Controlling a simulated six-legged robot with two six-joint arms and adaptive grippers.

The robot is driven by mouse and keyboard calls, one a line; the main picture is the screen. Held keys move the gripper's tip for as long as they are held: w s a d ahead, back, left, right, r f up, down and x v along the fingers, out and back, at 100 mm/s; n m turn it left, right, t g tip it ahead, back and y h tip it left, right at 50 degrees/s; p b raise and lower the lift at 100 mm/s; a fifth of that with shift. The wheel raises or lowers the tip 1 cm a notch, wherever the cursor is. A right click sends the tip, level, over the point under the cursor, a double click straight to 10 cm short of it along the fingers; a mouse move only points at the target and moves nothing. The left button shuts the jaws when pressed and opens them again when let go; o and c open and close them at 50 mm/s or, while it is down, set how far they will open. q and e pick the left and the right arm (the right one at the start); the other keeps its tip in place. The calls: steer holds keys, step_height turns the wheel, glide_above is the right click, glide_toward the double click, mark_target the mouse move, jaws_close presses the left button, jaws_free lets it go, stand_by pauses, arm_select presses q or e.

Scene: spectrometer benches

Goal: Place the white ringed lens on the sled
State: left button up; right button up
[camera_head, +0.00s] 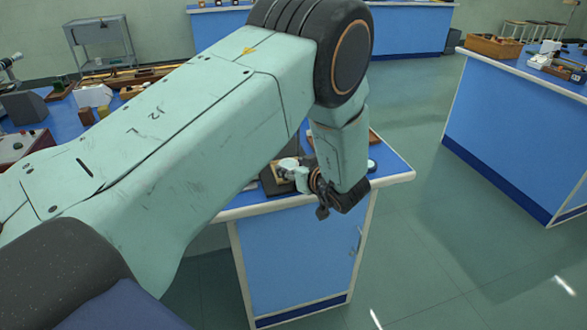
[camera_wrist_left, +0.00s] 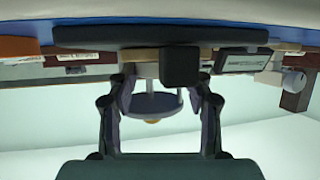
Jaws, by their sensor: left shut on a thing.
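My left gripper (camera_head: 300,176) reaches down over the near blue bench, close to its front edge. In the head view a whitish round top (camera_head: 288,163) shows beside the fingertips, over a dark block (camera_head: 270,183). I cannot tell whether the lens touches anything below. I cannot make out the sled for certain; a long dark bar (camera_wrist_left: 160,37) and a black block (camera_wrist_left: 180,66) show beyond the fingers.
The near blue bench (camera_head: 290,246) has its right corner just past the gripper. My left arm hides much of its top. Another blue bench (camera_head: 510,130) stands at the right with a wooden tray (camera_head: 494,46). Open floor (camera_head: 430,230) lies between them.

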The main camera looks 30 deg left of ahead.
arm_select(q)
steer(key=shift+a, duration=0.1)
steer(key=o, duration=0.7)
steer(key=shift+f, duration=0.15)
steer(key=shift+o, duration=2.2)
